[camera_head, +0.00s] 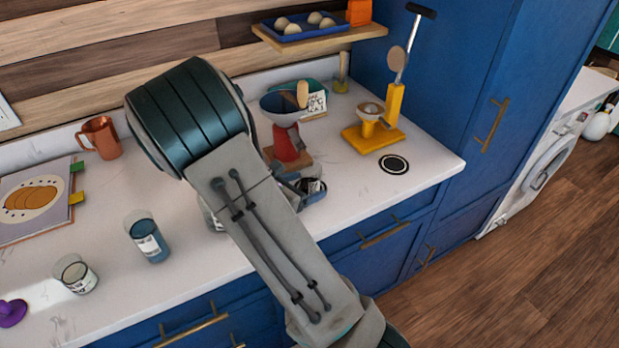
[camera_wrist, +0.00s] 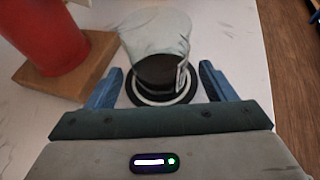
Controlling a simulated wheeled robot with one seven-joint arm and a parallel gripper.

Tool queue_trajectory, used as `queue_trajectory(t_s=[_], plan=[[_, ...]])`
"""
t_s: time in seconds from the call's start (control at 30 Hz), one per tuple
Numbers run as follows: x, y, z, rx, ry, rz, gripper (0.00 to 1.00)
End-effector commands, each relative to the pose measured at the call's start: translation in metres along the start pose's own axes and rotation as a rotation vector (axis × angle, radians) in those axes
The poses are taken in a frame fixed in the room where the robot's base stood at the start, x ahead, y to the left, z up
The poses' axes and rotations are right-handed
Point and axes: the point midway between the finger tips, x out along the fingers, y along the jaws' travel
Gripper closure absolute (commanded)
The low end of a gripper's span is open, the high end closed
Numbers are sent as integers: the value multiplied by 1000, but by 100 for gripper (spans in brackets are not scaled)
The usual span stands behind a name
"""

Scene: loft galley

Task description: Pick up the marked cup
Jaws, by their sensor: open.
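A clear glass cup (camera_wrist: 158,38) with dark contents or a dark base and a small label on its side shows in the wrist view. It stands on or over a black disc with a white ring (camera_wrist: 138,98). My gripper (camera_wrist: 160,88) is open, with one blue finger on each side of the cup's lower part. I cannot tell whether the fingers touch it. In the head view my gripper (camera_head: 306,190) is low over the counter, mostly hidden by my arm. A glass with blue contents and a label (camera_head: 148,240) and another labelled glass (camera_head: 76,274) stand at left.
A red scale (camera_head: 288,146) on a wooden board (camera_wrist: 45,82) stands close beside the cup. A yellow stand (camera_head: 378,130) and a bare black-and-white disc (camera_head: 394,164) are further right. A copper mug (camera_head: 102,138) and book (camera_head: 30,200) are at left. The counter's front edge is near.

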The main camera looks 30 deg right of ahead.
Motion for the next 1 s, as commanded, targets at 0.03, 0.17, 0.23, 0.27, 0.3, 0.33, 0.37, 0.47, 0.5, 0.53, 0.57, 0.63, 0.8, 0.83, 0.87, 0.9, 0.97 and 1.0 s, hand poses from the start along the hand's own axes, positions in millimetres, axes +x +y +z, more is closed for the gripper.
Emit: queue_trajectory(t_s=[0.03, 0.17, 0.23, 0.27, 0.3, 0.33, 0.37, 0.47, 0.5, 0.53, 0.57, 0.63, 0.8, 0.83, 0.87, 0.9, 0.97, 1.0], plan=[[6, 0, 0, 0, 1, -2, 23], [12, 0, 0, 0, 1, 0, 23], [13, 0, 0, 1, 1, 1, 23], [13, 0, 0, 1, 1, 1, 23], [13, 0, 0, 1, 1, 1, 23], [13, 0, 0, 1, 1, 1, 23], [13, 0, 0, 1, 1, 1, 26], [12, 0, 0, 2, 1, 1, 54], [12, 0, 0, 2, 1, 1, 65], [12, 0, 0, 2, 2, 1, 72], [12, 0, 0, 2, 2, 1, 72], [12, 0, 0, 2, 2, 0, 72], [12, 0, 0, 2, 1, 0, 72], [12, 0, 0, 2, 1, 0, 72], [12, 0, 0, 2, 1, 0, 72], [12, 0, 0, 2, 1, 0, 72], [12, 0, 1, 3, 1, 1, 72], [11, 0, 2, 4, 1, 1, 72]])
